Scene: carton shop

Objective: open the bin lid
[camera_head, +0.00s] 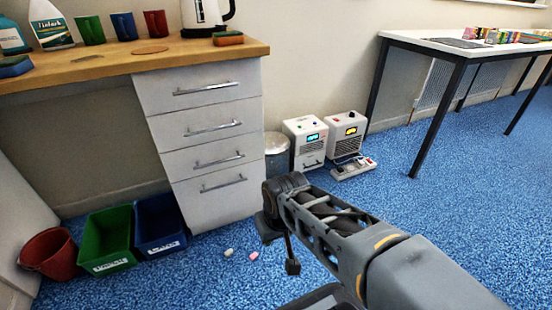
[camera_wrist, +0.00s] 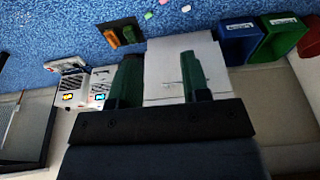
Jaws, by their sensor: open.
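The bin (camera_head: 278,160) is a small grey bin with a round grey lid (camera_head: 276,143). It stands on the floor between the white drawer unit and the white machines in the head view. Its lid looks shut. In the wrist view I cannot make the bin out; my left-hand finger seems to cover that spot. My gripper (camera_wrist: 160,58) shows two dark green fingers, spread apart with nothing between them. In the head view my arm's end is in front of the bin, apart from it, and its fingers are hard to make out.
Green (camera_head: 107,240), blue and red containers stand at left. A dark tray (camera_wrist: 122,34) holds orange and green items.

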